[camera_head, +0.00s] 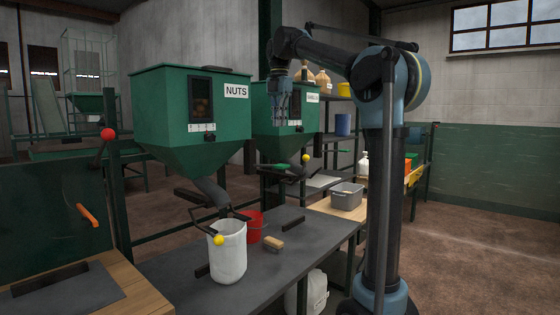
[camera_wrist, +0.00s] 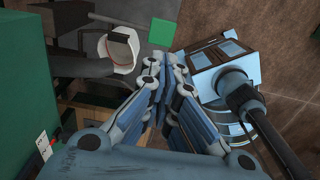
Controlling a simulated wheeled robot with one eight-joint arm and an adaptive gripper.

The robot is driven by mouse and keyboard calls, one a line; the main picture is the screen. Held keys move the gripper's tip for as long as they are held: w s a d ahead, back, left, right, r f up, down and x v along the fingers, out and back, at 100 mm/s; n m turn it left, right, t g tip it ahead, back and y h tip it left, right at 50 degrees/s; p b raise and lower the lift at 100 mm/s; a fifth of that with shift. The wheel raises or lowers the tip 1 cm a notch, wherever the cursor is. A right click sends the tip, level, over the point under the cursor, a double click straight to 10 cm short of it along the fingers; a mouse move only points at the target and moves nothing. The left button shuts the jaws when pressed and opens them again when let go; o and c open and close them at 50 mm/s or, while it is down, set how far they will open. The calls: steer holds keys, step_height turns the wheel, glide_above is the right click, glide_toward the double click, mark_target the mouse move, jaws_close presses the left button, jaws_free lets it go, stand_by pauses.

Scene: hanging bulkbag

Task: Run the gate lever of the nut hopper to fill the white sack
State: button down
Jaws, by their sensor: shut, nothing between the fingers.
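The green nut hopper (camera_head: 192,110), labelled NUTS, stands left of centre in the head view, with a grey chute (camera_head: 212,191) angling down. The white sack (camera_head: 228,262) stands upright below the chute on the dark bench. A dark lever with a yellow ball (camera_head: 219,240) shows in front of the sack; I take it as the gate lever. My gripper (camera_head: 279,128) is high up, pointing down in front of the second hopper, well apart from lever and sack. In the wrist view its fingers (camera_wrist: 167,62) are closed together and empty.
A second green hopper (camera_head: 308,108) has its own yellow ball (camera_head: 305,158). A red bucket (camera_head: 255,226) and a brush (camera_head: 274,243) are on the bench (camera_head: 180,280). A grey bin (camera_head: 347,195) stands behind. Open floor lies right.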

mark_target(280, 165)
step_height(280, 165, down, 14)
steer(key=shift+f, duration=0.1)
stand_by(0.8)
stand_by(0.3)
